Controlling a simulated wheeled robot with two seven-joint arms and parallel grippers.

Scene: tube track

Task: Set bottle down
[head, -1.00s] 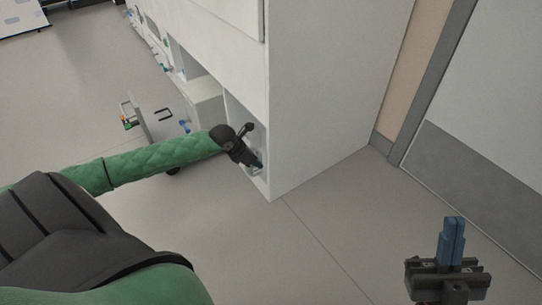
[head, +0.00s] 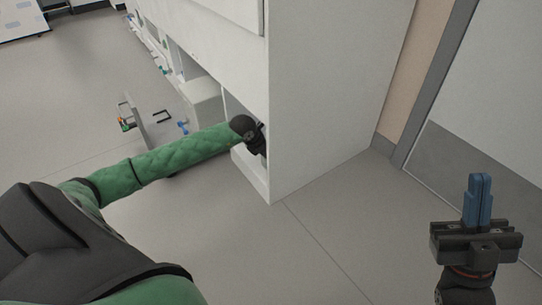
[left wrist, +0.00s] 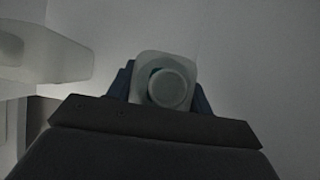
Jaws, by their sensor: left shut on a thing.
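In the left wrist view a pale translucent bottle (left wrist: 152,62) with a round cap (left wrist: 170,90) sits between the blue fingers of my left gripper (left wrist: 165,85), which is shut on it. In the head view my left arm reaches into the low opening of a white cabinet (head: 325,110). The left fingers and the bottle are hidden there behind the cabinet wall. My right gripper (head: 477,198) is at the lower right, its blue fingers together and empty, away from the cabinet.
In the left wrist view another pale, whitish object (left wrist: 45,55) stands left of the bottle. A door (head: 490,130) stands at the right. The floor in front is clear.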

